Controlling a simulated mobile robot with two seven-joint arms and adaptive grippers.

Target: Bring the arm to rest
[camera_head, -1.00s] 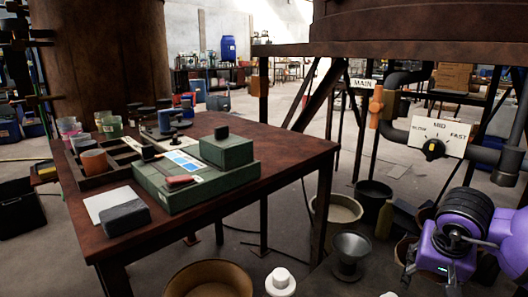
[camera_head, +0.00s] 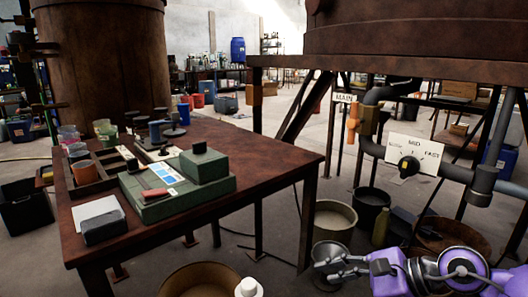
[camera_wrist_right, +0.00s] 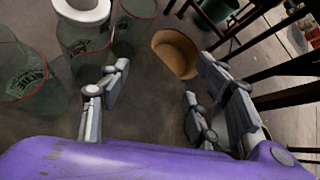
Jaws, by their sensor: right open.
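My right arm (camera_head: 400,274), purple with dark joints, comes in at the lower right of the head view. My right gripper (camera_head: 335,262) points left, below and to the left of the speed dial (camera_head: 408,166), and is apart from it. In the right wrist view the grey fingers of the gripper (camera_wrist_right: 160,85) are spread, with nothing between them but floor in the distance. My left gripper is in neither current view.
A rusty table (camera_head: 265,150) with a green box (camera_head: 170,192) stands left of the gripper. Pipes and the dial plate are above the arm. Buckets (camera_head: 333,221) stand behind it. Glass vessels (camera_wrist_right: 25,70) and a tan bowl (camera_wrist_right: 175,55) show in the wrist view.

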